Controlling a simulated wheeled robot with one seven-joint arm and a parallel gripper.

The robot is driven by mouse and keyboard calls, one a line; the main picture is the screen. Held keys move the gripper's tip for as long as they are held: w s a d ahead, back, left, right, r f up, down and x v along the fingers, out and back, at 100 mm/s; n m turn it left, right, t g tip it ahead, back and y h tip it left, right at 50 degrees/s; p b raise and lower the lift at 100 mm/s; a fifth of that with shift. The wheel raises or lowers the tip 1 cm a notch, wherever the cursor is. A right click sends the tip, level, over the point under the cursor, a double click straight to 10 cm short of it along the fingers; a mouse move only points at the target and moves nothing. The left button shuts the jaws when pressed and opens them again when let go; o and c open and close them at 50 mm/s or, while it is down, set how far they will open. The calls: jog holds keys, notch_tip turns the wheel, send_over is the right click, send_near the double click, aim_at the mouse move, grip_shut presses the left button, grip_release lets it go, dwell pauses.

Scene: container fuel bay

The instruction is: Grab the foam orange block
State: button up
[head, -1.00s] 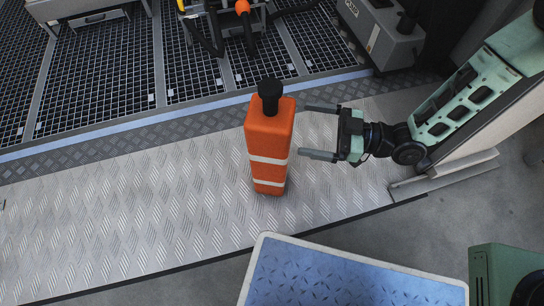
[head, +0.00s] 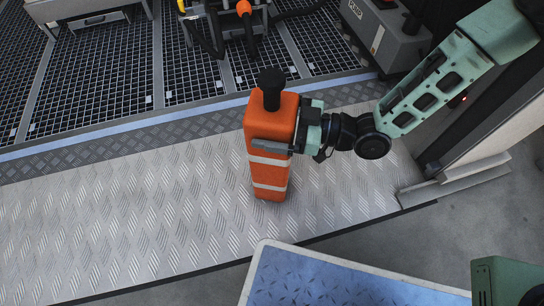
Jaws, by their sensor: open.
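The foam orange block (head: 270,172) is a tall orange block with two pale bands and a black knob on top. It stands upright on the diamond-plate metal floor near the middle of the head view. My gripper (head: 268,131) has come in from the right, around the upper part of the block. One finger lies across the block's near face; the other is hidden behind the block. The jaws are open, and I cannot tell whether the fingers touch the block.
A blue-topped platform with a pale rim (head: 262,262) lies at the bottom. A grey pump box (head: 383,38) stands at upper right and dark grating (head: 105,75) covers the back left. The metal plate floor (head: 120,218) left of the block is clear.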

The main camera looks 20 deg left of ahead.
jog(key=shift+r, duration=0.1)
jog(key=c, duration=1.4)
